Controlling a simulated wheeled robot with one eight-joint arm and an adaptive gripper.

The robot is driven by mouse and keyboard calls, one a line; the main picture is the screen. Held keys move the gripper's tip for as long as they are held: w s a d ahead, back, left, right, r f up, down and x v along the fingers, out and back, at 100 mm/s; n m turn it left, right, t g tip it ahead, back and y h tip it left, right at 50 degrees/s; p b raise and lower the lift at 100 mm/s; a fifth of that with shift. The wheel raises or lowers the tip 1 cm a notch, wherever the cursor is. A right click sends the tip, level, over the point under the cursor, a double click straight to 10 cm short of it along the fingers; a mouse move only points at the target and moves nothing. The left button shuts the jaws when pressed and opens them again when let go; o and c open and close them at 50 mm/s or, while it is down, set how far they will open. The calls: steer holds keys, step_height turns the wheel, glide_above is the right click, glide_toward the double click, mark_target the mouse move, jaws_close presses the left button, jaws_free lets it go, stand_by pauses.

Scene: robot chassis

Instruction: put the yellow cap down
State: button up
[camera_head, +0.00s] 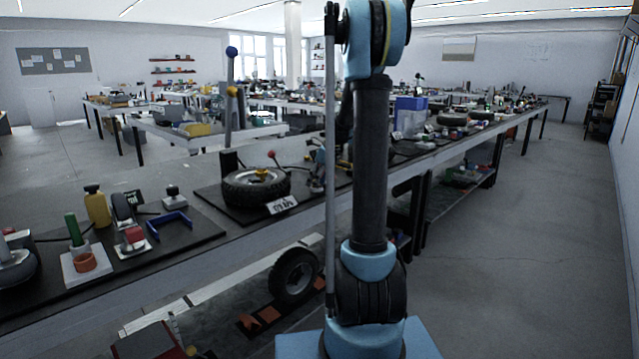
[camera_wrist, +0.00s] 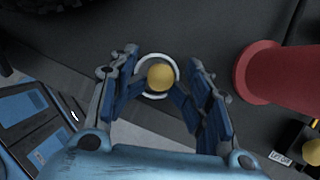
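The yellow cap (camera_wrist: 161,77) is a small round yellow piece in the wrist view, between the two fingers of my gripper (camera_wrist: 164,80). The blue inner pads come in on its left and right sides and appear closed on it. A pale ring (camera_wrist: 144,66) shows around and behind the cap. I cannot tell how high the cap is above the dark surface. In the head view my arm stands in front, and I cannot make out the cap in the gripper.
A red cylindrical part (camera_wrist: 275,75) lies close on the right in the wrist view. A dark tyre edge (camera_wrist: 45,5) is at top left. In the head view, the long bench holds a tyre (camera_head: 238,188), a yellow bottle (camera_head: 97,208) and a blue bracket (camera_head: 168,224).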

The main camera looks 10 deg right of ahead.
steer(key=shift+r, duration=0.25)
steer(key=v, duration=1.2)
steer(key=shift+r, duration=0.35)
steer(key=s+a+f+n+h, duration=0.1)
steer(key=s+a+f+n, duration=0.15)
steer(key=s+n, duration=0.7)
steer(key=s+a+f+n+h, duration=0.15)
steer(key=s+f+n, duration=0.3)
steer(key=s, duration=1.05)
steer(key=s+d+f+n, duration=0.1)
steer(key=s+f+n, duration=1.1)
steer(key=s, duration=0.4)
steer(key=shift+s+d+f+g+h, duration=0.15)
steer(key=shift+s+f+g+h, duration=0.1)
steer(key=shift+f+g+h, duration=0.15)
